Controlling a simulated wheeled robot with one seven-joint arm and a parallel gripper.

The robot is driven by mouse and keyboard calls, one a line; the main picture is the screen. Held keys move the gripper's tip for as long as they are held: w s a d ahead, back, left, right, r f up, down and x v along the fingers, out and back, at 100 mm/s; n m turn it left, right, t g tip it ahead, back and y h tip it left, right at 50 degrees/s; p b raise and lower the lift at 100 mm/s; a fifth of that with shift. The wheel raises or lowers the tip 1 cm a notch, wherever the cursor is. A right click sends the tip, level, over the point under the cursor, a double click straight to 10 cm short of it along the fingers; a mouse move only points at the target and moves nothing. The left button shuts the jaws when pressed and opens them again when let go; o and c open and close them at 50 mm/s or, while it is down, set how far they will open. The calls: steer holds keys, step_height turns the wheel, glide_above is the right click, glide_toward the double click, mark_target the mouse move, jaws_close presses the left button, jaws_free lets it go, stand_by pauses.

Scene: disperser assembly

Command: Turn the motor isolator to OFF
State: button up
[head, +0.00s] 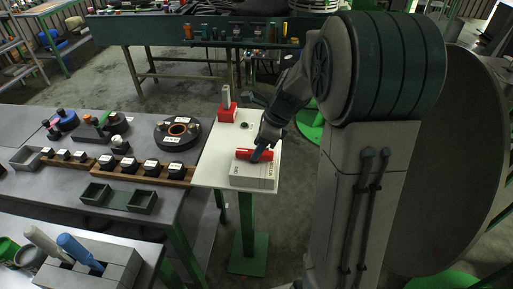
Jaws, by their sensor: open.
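A pale grey box with a red part on top, which looks like the motor isolator (254,180), sits at the front of a small white-topped stand (211,175). The red part (246,154) lies across the top of the box. My gripper (261,154) reaches down from the upper right to the right half of the red part. The gripper is open. Its dark blue fingertips are small here and cover part of the red part. I cannot tell whether they touch it. The box's markings are too small to read.
A red block with an upright grey post (228,106) stands at the back of the stand. A dark workbench (75,185) on the left holds black blocks in wooden racks, a round black flange (177,133) and green bins (118,197). A green bench (160,31) stands behind.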

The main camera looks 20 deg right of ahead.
steer(key=shift+x, duration=0.9)
jaws_close()
steer(key=c, duration=1)
jaws_free()
steer(key=shift+r, duration=0.1)
